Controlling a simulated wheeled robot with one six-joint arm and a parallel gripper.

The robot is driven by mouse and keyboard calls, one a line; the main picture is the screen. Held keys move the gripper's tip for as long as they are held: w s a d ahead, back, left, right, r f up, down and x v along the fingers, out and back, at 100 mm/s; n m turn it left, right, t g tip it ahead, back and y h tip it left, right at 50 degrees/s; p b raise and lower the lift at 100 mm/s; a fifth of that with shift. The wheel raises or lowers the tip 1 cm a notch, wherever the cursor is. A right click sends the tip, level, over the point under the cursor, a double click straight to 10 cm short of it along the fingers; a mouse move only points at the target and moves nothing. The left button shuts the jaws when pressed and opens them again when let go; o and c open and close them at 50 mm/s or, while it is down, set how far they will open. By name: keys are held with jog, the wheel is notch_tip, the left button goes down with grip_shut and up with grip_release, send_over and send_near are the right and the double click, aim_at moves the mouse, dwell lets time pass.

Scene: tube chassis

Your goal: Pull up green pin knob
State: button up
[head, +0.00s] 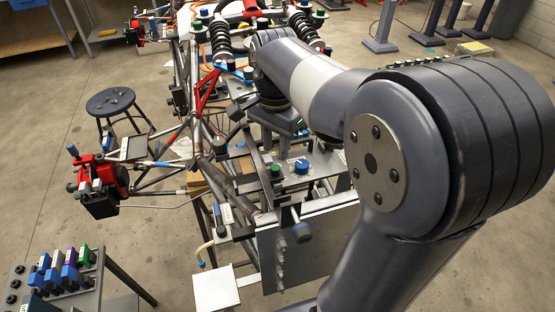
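A small green knob (275,170) shows on the metal plate in the middle of the chassis, just left of a blue knob (302,167). Other green knobs stand near the top, one by the left spring (196,23) and one by the right spring (318,13). My gripper (280,143) points down just above and behind the green knob by the blue one. My arm and the wrist hide much of it, and its fingertips do not show clearly. I cannot tell whether it touches any knob.
The tube chassis (190,125) fills the middle, with a red brake part (100,178) at left. A round stool (110,101) stands beyond it. A cart with coloured blocks (65,270) is at lower left. A grey panel (300,250) hangs in front. Open floor lies at left.

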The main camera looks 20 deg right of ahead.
aim_at(276, 167)
notch_tip(276, 167, down, 6)
jog(key=shift+c, duration=0.3)
grip_shut()
dwell(0.4)
